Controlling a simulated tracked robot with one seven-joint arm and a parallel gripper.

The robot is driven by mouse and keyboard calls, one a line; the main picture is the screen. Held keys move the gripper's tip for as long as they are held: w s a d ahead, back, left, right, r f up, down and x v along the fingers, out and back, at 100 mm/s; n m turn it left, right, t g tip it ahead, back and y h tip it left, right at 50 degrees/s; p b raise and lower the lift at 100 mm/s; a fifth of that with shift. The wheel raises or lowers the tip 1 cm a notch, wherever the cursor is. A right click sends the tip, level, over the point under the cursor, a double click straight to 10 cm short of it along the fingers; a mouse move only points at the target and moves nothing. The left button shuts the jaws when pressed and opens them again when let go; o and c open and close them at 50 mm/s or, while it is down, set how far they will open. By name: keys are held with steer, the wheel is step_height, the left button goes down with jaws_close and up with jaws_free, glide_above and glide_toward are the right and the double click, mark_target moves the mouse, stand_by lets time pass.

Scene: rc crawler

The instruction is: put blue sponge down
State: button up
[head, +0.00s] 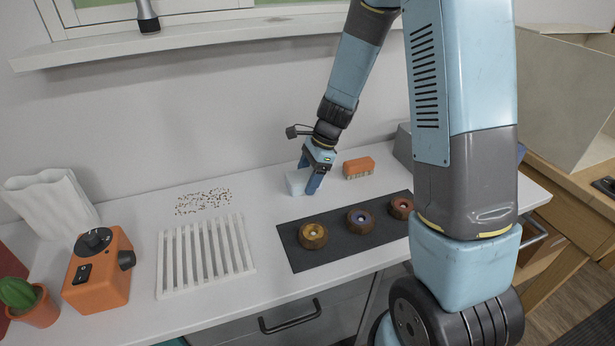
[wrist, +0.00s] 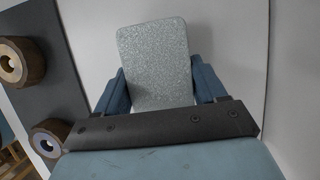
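The blue sponge (head: 295,182) is a pale, speckled block at the back of the white counter, left of an orange brush. In the wrist view the sponge (wrist: 155,62) lies between my two blue fingers, which press against both its sides. My gripper (head: 308,183) points down and is shut on it. The sponge's underside is at or very close to the counter top; whether it touches cannot be told. Its near end is hidden by my gripper in the wrist view.
The orange brush (head: 358,168) stands close on the right. A dark mat (head: 290,243) with three round wooden pieces lies in front. A white slatted rack (head: 205,257), scattered crumbs (head: 202,201) and an orange device (head: 100,270) are left. Counter between crumbs and sponge is clear.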

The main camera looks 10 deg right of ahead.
steer(key=o, duration=0.4)
steer(key=s+v, duration=0.1)
steer(key=v, duration=1.1)
steer(key=shift+s+d+r+n+t+h, duration=0.75)
steer(key=shift+s+d+r+n+t, duration=0.55)
steer(key=shift+s+r+n, duration=1.95)
steer(key=shift+s+d+r+n+t+h, duration=0.8)
steer(key=shift+s+d+r+n, duration=1.35)
steer(key=shift+s, duration=1.95)
steer(key=shift+s+d+r+n+t+h, duration=0.65)
steer(key=shift+s+d+r+n+t, duration=0.45)
steer(key=shift+s+r+n, duration=1.9)
steer(key=shift+s+a+r+m, duration=0.15)
steer(key=shift+s+m, duration=0.35)
steer(key=shift+s, duration=0.3)
